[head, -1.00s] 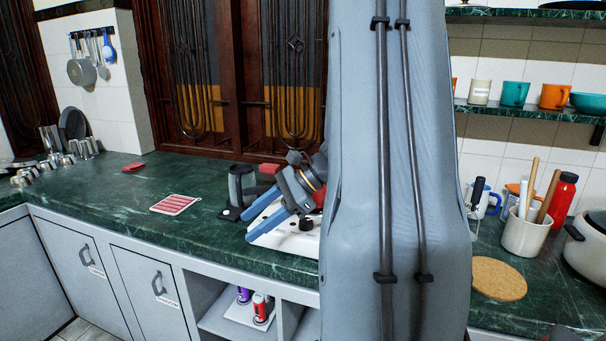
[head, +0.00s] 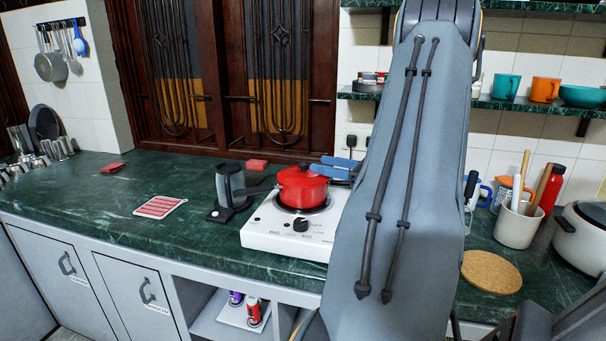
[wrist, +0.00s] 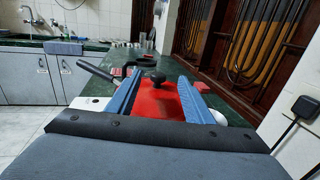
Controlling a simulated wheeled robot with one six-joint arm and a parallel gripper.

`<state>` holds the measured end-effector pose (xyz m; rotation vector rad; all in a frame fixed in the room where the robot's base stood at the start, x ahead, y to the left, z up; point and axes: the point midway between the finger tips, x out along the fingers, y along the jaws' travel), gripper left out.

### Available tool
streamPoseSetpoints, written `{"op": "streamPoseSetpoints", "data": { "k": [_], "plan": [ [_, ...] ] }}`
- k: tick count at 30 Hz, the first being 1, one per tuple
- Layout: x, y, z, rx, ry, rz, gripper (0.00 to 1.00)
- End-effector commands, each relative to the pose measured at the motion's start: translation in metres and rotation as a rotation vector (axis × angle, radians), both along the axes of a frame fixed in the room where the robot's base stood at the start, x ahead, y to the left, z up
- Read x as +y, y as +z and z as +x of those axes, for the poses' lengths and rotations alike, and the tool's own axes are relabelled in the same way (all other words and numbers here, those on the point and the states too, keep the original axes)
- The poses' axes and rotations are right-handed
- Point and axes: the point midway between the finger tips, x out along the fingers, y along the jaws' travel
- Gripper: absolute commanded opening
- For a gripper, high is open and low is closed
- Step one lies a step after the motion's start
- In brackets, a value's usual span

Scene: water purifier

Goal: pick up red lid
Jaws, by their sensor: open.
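The red lid (head: 300,176) sits on a red pot (head: 303,196) with a long dark handle, on the white stove. In the wrist view the lid (wrist: 157,101) shows between my blue fingers, with its black knob (wrist: 154,76) near the fingertip ends. My gripper (head: 319,165) is open and comes in from the right at about lid height, its fingertips by the lid's right side in the head view. I cannot tell whether the fingers touch the lid. My arm hides the stove's right part.
The white stove (head: 262,240) stands near the counter's front edge. A dark kettle-like appliance (head: 231,185) is left of the pot. A striped cloth (head: 160,206) lies further left. The wooden window frame (head: 225,140) is behind. A utensil pot (head: 517,226) and a cork mat (head: 491,271) are right.

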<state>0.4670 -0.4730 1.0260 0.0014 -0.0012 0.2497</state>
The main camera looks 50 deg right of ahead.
Motion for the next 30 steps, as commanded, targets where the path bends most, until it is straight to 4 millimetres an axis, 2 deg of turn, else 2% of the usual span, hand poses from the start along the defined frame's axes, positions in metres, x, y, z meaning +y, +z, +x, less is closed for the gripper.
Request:
{"op": "streamPoseSetpoints", "data": {
  "k": [2,10,21,30],
  "plan": [
    [0.001,-0.011,0.000,0.000,0.001,0.002,0.47],
    [0.008,-0.010,0.020,0.001,0.006,-0.001,0.47],
    [0.021,-0.010,0.070,0.001,0.006,-0.001,0.47],
    [0.021,-0.010,0.075,0.001,0.004,-0.001,0.47]
  ]
}}
